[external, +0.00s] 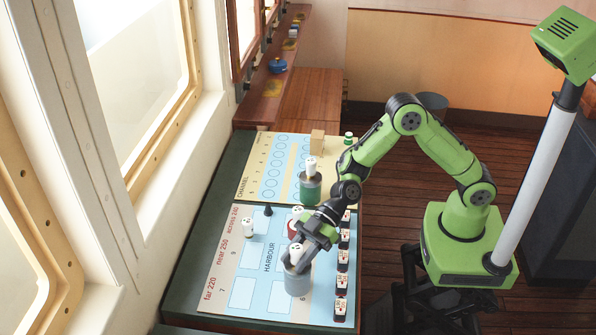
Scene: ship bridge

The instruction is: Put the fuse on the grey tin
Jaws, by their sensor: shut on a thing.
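The grey tin (298,284) stands on the near part of the blue harbour board. My gripper (294,260) is directly over it, shut on a small white fuse (296,249) with dark marks. The fuse is at the tin's top; the fingers hide its lower end, so I cannot tell whether it touches the tin.
A red tin (291,229) stands just behind my gripper, partly hidden. A green tin (310,190) with a white piece (311,165) on top is farther back. Another white piece (249,228) and a dark peg (268,211) stand to the left. Several dark marked blocks (341,285) line the right edge.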

